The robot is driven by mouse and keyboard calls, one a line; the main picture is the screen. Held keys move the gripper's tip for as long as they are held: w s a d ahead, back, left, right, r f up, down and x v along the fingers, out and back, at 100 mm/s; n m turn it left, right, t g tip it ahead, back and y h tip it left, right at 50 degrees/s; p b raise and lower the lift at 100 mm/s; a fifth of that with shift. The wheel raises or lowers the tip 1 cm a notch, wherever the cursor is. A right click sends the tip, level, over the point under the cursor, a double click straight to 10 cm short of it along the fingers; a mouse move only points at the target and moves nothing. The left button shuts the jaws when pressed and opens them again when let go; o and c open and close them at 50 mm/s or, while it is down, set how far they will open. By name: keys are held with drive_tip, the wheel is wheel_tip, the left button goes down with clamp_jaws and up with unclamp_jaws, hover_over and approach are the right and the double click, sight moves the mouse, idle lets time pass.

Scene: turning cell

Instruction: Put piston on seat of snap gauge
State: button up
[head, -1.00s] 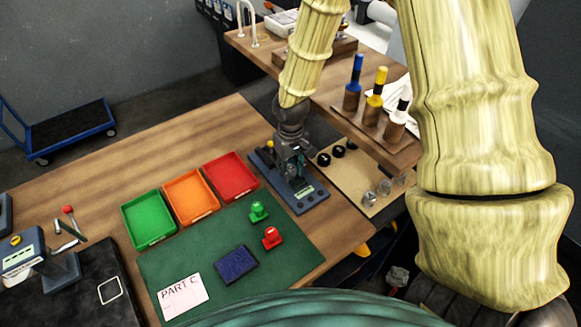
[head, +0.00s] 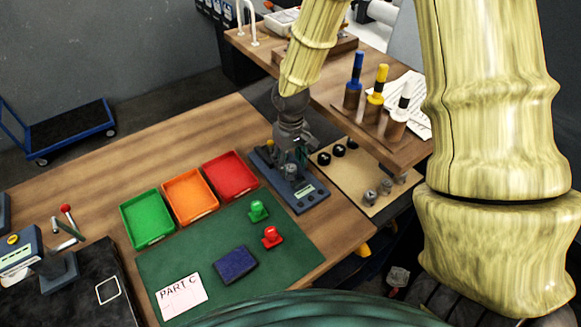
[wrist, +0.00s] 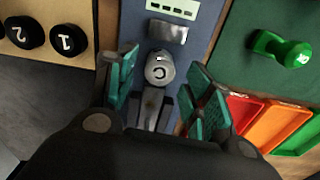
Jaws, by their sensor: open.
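The snap gauge (head: 312,197) is a blue-grey base with a small display, at the table's right end; its base also shows in the wrist view (wrist: 203,28). The piston (wrist: 158,68), a grey metal cylinder marked C, stands on the gauge between a metal block and a dark forked part; it also shows in the head view (head: 291,172). Its exact contact with the seat is hidden. My gripper (wrist: 163,88) is open, one teal-padded finger on each side of the piston's line, with visible gaps. In the head view my gripper (head: 298,152) is just above and behind the piston.
Green (head: 147,219), orange (head: 190,197) and red (head: 231,176) trays stand left of the gauge. Green (head: 258,211) and red (head: 271,237) knobbed pieces sit on the green mat. A board (head: 355,178) with black and metal pieces lies to the right.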

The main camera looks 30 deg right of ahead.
sight(291, 167)
wheel_tip(291, 167, up, 10)
drive_tip(key=b, duration=0.2)
drive_tip(key=shift+f+b, duration=0.2)
drive_tip(key=shift+b, duration=0.1)
